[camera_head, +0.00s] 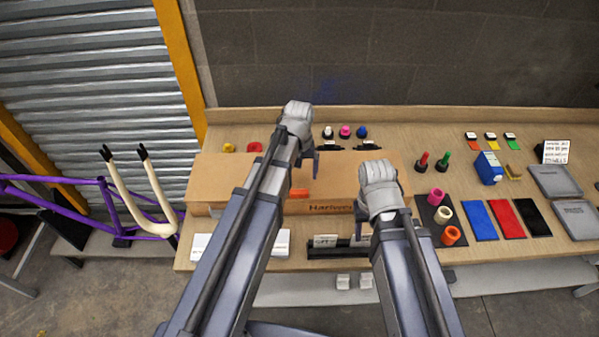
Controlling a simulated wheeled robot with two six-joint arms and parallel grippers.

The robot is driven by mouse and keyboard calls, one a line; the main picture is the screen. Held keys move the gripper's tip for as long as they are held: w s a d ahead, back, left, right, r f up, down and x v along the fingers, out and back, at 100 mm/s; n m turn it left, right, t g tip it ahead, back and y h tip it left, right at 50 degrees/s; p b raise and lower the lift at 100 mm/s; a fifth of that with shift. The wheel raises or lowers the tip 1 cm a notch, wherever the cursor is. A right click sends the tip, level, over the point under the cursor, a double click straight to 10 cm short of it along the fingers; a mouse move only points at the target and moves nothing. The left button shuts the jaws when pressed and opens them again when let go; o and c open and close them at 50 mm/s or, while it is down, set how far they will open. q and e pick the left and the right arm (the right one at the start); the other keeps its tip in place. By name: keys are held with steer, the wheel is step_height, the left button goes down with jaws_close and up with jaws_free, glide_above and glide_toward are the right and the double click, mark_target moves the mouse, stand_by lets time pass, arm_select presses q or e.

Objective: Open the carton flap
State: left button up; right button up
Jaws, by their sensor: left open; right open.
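A long brown cardboard carton (225,185) lies on the workbench, with dark lettering on its front face. My arms hide parts of it. An orange patch (299,193) shows on it beside my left arm. My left gripper (312,165) is open over the carton's middle, fingers pointing down; I cannot tell whether it touches. My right gripper (361,213) is open at the carton's front right part, its fingers partly hidden by its own wrist. I cannot make out the flap's edge clearly.
On the wooden bench (460,265), orange, cream and pink rolls (443,213) stand right of the carton. Coloured cloths (506,218), a blue carton (489,168) and grey boxes (555,181) lie further right. A black rack (322,251) sits in front. A purple bike frame (112,205) stands left.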

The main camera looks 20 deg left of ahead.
mark_target(299, 190)
arm_select(q)
step_height(299, 190, down, 8)
steer(key=b, duration=0.7)
steer(key=shift+r, duration=0.2)
steer(key=c, duration=1.4)
steer(key=shift+w+r+g+p, duration=0.35)
steer(key=shift+r+g+p, duration=0.05)
steer(key=shift+r+p, duration=0.4)
steer(key=shift+a+r+g, duration=0.1)
steer(key=shift+r+g, duration=0.2)
steer(key=shift+r, duration=0.1)
